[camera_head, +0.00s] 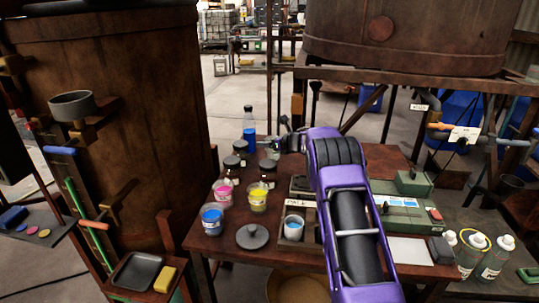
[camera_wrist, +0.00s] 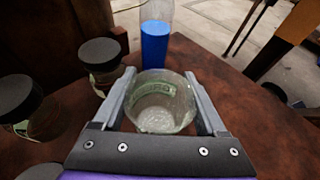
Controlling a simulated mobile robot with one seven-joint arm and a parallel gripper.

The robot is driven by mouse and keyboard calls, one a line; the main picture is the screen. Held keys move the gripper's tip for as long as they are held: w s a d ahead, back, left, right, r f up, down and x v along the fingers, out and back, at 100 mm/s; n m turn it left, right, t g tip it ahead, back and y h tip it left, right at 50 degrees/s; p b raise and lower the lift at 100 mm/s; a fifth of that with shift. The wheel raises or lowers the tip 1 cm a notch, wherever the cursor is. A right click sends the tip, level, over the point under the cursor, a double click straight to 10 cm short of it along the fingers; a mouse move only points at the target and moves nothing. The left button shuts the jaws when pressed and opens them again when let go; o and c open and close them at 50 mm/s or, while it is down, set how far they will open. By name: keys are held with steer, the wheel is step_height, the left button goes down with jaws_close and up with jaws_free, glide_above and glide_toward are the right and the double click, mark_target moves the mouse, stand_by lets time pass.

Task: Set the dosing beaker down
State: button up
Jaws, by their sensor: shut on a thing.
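My gripper (camera_wrist: 160,76) is shut on a clear glass beaker (camera_wrist: 160,103) in the wrist view, with one finger on each side of it. The beaker is upright, with a greenish label and pale contents or base seen through the glass. It is over the brown table top, and I cannot tell whether its base touches. In the head view my gripper (camera_head: 284,143) is at the table's back edge, right of the blue-filled bottle (camera_head: 249,127). The beaker shows there only as a small pale shape (camera_head: 273,148).
The blue bottle (camera_wrist: 156,45) stands just beyond the beaker. Dark-lidded jars (camera_wrist: 101,66) (camera_wrist: 25,105) stand to its left. Pink (camera_head: 223,192), yellow (camera_head: 258,198) and blue (camera_head: 212,218) pots stand nearer. Bare table (camera_wrist: 245,110) lies to the beaker's right.

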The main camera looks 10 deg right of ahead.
mark_target(269, 151)
steer(key=shift+f, duration=1.85)
steer(key=shift+b, duration=0.3)
steer(key=shift+f, duration=0.2)
steer(key=o, duration=1.1)
